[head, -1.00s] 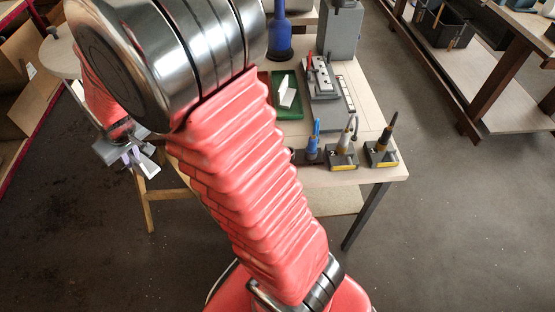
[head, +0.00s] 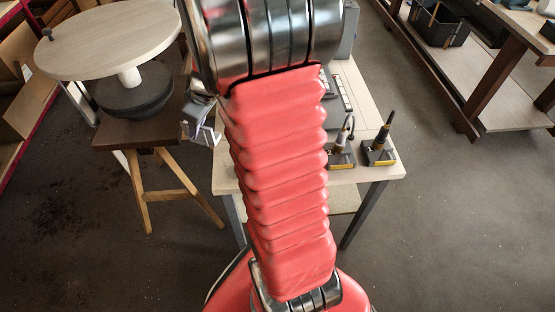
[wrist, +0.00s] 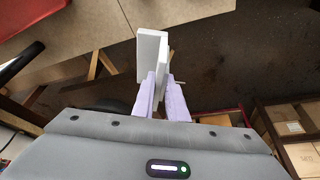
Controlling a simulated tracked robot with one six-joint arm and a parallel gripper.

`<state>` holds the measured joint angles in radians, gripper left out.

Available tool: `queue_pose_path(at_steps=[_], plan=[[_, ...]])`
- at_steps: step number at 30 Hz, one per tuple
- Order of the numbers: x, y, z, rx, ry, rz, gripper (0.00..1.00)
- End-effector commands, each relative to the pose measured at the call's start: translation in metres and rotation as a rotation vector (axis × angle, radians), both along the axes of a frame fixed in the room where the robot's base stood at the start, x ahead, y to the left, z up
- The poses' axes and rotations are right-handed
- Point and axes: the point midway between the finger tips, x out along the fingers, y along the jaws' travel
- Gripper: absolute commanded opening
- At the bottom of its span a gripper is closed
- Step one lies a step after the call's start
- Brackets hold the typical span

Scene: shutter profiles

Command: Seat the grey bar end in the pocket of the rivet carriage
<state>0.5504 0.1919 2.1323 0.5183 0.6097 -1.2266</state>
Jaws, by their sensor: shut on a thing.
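My gripper (wrist: 161,82) has two lavender fingers, shut on a pale, angled bar (wrist: 152,48) that sticks out past the fingertips in the wrist view. The bar looks whitish to light grey. In the head view my gripper (head: 197,131) is at the left edge of my arm, partly hidden, beside the near left part of the workbench. The rivet carriage and its pocket cannot be made out; my arm covers most of the bench top.
The pale workbench (head: 378,110) carries tools in grey and yellow holders (head: 379,152) at its front right. A round turntable (head: 110,38) on a wooden stand is at the left. A shelf with a dark bin (head: 440,25) is at the right. Dark floor lies between.

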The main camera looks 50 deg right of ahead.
Motion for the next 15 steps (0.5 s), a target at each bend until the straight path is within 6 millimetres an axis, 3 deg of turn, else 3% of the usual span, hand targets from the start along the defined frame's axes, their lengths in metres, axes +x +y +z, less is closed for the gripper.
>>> queue_pose_path(at_steps=[3,15], plan=[[-0.019,-0.027,0.004,-0.001,0.000,0.045,0.00],[-0.096,-0.102,0.023,-0.001,-0.001,0.266,0.00]])
